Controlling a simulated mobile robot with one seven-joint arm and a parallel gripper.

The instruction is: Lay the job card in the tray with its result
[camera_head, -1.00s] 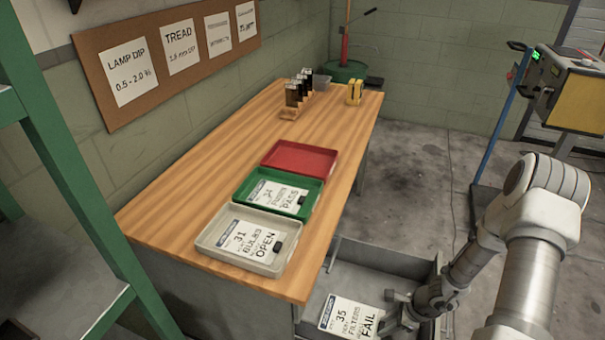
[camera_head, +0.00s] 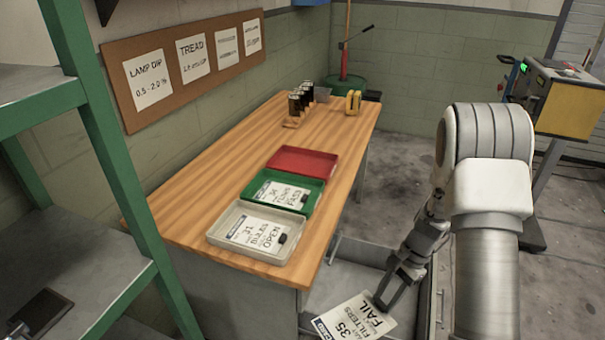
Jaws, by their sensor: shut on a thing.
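The job card (camera_head: 350,317) is white and reads 35, FILTERS, FAIL. My gripper (camera_head: 382,303) is shut on its upper right edge. The card is tilted, over the open grey drawer (camera_head: 345,267); how high it is I cannot tell. Three trays stand in a row on the wooden bench. The near beige tray (camera_head: 216,233) holds a card reading 31, BULBS, OPEN. The middle green tray (camera_head: 257,184) holds a card reading PASS. The far red tray (camera_head: 302,161) looks empty.
The bench (camera_head: 215,165) has clear wood left of the trays and behind them. A rack of dark bottles (camera_head: 299,103) and a yellow item (camera_head: 353,102) stand at its far end. A green shelf frame (camera_head: 110,150) stands at the left.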

